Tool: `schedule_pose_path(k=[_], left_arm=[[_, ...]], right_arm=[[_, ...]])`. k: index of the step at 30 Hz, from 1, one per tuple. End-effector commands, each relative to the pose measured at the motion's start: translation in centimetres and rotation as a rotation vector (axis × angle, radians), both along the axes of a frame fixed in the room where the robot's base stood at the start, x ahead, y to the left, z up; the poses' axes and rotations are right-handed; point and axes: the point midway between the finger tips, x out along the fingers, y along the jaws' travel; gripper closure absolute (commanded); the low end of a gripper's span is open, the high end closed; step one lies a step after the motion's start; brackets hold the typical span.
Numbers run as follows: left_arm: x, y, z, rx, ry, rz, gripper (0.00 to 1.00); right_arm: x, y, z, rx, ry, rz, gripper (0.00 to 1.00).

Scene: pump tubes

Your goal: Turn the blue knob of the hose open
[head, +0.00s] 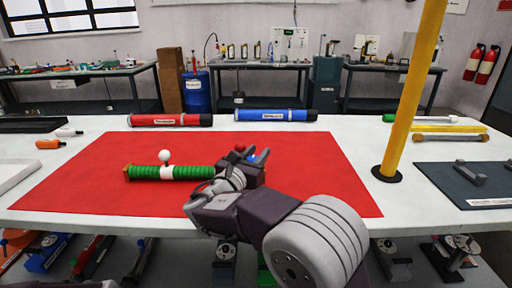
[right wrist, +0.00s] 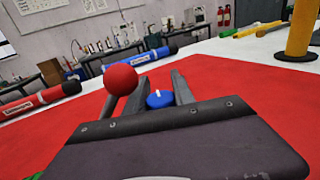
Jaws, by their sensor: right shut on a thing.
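A green ribbed hose (head: 190,172) lies across the red mat, with an upright white ball knob (head: 165,157) near its left end. Its right end is hidden behind my right gripper (head: 257,158). In the right wrist view, the blue knob (right wrist: 160,99), with a white mark on top, sits between the two fingers of my right gripper (right wrist: 155,85), which is shut on it. A red ball knob (right wrist: 121,79) stands just left of the fingers, and it also shows in the head view (head: 240,149). My left gripper is not in view.
A red tube (head: 170,120) and a blue tube (head: 275,115) lie along the table's back edge. A yellow post (head: 405,100) stands right of the red mat (head: 90,165). A dark tray (head: 460,188) lies at the far right. The mat's left part is clear.

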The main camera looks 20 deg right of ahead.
Motion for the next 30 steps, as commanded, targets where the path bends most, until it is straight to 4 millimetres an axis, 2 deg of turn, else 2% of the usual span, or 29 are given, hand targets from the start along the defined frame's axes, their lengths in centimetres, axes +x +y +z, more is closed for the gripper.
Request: schedule_pose_path(k=[17, 18, 27, 30], left_arm=[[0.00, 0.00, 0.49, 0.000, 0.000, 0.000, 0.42], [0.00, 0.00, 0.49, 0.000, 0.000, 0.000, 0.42], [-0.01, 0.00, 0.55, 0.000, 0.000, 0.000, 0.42], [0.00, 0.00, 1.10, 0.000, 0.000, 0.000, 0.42]], right_arm=[[-0.02, -0.04, -0.04, 0.001, -0.001, -0.030, 1.00], [-0.02, -0.05, -0.03, 0.001, -0.001, -0.030, 0.61], [-0.08, 0.00, 0.02, 0.001, -0.001, -0.030, 0.61], [-0.78, 0.78, 0.25, 0.001, -0.001, -0.027, 0.61]])
